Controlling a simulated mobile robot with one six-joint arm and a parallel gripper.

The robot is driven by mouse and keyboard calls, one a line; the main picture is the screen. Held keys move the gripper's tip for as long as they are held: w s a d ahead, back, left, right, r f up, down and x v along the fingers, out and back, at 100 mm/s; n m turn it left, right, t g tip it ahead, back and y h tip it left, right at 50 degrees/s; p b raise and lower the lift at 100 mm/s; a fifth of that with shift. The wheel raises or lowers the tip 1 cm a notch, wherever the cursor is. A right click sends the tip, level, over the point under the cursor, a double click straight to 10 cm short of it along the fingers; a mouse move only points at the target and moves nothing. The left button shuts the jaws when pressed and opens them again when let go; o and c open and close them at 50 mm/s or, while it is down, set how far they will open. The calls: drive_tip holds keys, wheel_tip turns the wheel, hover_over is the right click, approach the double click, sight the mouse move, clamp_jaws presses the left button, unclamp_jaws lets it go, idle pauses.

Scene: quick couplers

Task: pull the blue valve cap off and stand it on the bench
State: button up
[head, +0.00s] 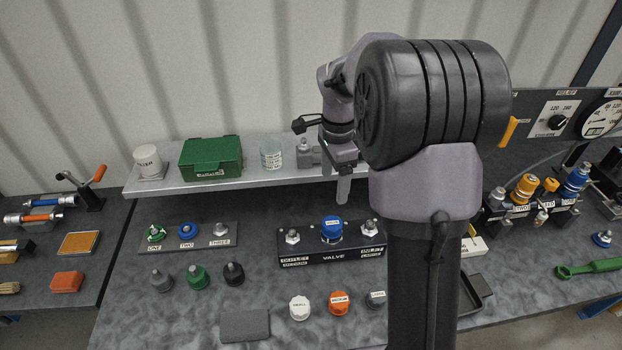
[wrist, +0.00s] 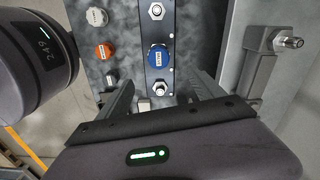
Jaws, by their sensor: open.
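The blue valve cap (head: 331,228) sits on the middle fitting of the black block marked VALVE (head: 333,257), between two bare metal fittings. In the wrist view the blue cap (wrist: 160,57) lies ahead of the fingertips, roughly centred between them. My gripper (wrist: 160,92) is open and empty. In the head view my gripper (head: 343,187) hangs by the shelf's front edge, above and apart from the cap; my arm hides part of it.
White (head: 300,307), orange (head: 339,303) and grey (head: 376,299) caps stand in front of the block. A grey pad (head: 245,324) lies to their left. A shelf (head: 230,179) with a green box (head: 211,156) runs behind. Dark plugs stand left; my arm hides bench at right.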

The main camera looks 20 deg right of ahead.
sight(332, 223)
drive_tip(key=f+b, duration=0.1)
drive_tip(key=f, duration=0.4)
drive_tip(key=f+b, duration=0.2)
drive_tip(key=f, duration=0.3)
drive_tip(key=f+b, duration=0.1)
drive_tip(key=f, duration=0.5)
drive_tip(key=shift+s+f, duration=0.1)
drive_tip(key=shift+s, duration=0.15)
drive_tip(key=shift+c, duration=0.5)
drive_tip(key=c, duration=1.5)
drive_tip(key=shift+c, duration=0.2)
